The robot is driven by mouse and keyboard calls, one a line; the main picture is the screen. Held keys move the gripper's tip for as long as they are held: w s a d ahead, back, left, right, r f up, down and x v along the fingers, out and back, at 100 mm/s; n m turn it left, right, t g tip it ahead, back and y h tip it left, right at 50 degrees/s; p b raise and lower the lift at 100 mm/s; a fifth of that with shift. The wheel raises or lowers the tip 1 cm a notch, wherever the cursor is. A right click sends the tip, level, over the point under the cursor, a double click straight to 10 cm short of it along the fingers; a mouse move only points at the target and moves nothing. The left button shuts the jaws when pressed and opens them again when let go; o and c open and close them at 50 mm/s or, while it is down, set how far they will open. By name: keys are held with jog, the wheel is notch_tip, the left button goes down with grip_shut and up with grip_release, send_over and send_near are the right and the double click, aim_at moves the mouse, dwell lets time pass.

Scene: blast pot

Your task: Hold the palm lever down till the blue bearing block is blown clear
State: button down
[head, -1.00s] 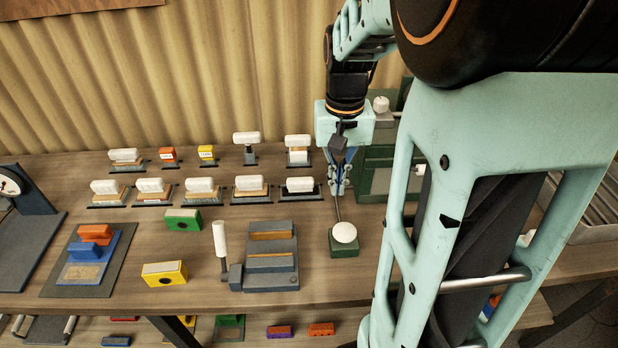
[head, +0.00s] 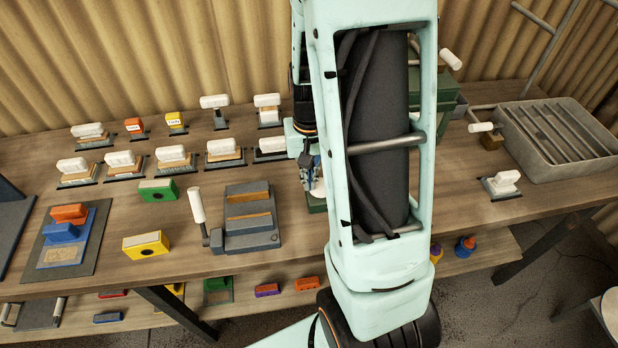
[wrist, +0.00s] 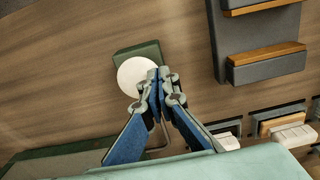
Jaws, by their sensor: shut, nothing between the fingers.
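The palm lever has a round white knob (wrist: 133,76) over a small green base (wrist: 150,49) in the wrist view. My gripper (wrist: 160,74) is shut and empty, its fingertips overlapping the knob's right edge; I cannot tell whether they touch it. In the head view my gripper (head: 311,182) is just above the lever's green base (head: 316,206), and my arm hides most of the lever. The green blast pot (head: 445,100) stands behind my arm, mostly hidden. I cannot make out a blue bearing block in it.
A yellow block (head: 146,244) and a green block (head: 158,191), each with a hole, lie left of a grey fixture (head: 250,218) with a white-handled lever (head: 197,205). Several white-handled stamps stand in rows behind. A grey slatted tray (head: 560,140) is at right.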

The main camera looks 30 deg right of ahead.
jog(key=shift+f+b, duration=1)
jog(key=shift+r, duration=0.1)
jog(key=shift+s, duration=0.1)
dwell(2.9)
notch_tip(320, 180, up, 14)
jog(key=p, duration=0.2)
jog(key=shift+p, duration=0.4)
dwell(0.4)
